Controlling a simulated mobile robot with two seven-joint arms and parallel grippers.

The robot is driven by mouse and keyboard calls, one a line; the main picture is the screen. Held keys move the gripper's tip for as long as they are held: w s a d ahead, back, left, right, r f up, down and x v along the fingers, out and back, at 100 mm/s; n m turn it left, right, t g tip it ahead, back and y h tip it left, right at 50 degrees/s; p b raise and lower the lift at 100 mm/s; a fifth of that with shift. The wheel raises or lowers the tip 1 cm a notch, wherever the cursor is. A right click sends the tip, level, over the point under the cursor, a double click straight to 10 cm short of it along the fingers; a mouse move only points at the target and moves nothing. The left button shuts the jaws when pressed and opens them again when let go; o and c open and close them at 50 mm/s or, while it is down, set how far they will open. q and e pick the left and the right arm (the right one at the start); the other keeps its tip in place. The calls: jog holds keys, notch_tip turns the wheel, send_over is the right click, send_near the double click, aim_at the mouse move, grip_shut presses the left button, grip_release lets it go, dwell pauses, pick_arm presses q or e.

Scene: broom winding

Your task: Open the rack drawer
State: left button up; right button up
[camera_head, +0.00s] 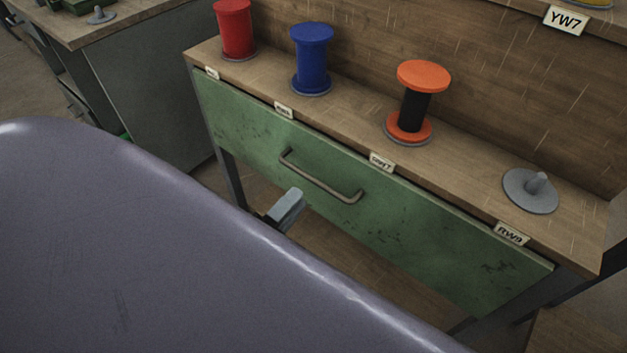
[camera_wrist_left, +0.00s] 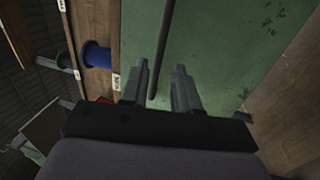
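The rack drawer has a worn green front (camera_head: 400,225) under the wooden rack top and looks shut. Its grey bar handle (camera_head: 320,178) sits left of the middle of the front. My left gripper (camera_head: 289,206) is just below and in front of the handle, apart from it in the head view; much of it is hidden by my arm. In the left wrist view the fingers (camera_wrist_left: 160,82) are spread and empty, facing the green front. The dark handle bar (camera_wrist_left: 163,50) shows in the gap between them, without a clear grip. My right gripper is not in view.
On the rack top (camera_head: 465,165) stand a red spool (camera_head: 236,28), a blue spool (camera_head: 311,60), an orange and black spool (camera_head: 414,105) and an empty grey peg (camera_head: 533,190). Another cabinet (camera_head: 150,85) stands at the left. Floor shows below the drawer.

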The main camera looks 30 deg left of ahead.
aim_at(313, 178)
pick_arm(q)
jog(key=shift+x, duration=3.35)
grip_shut()
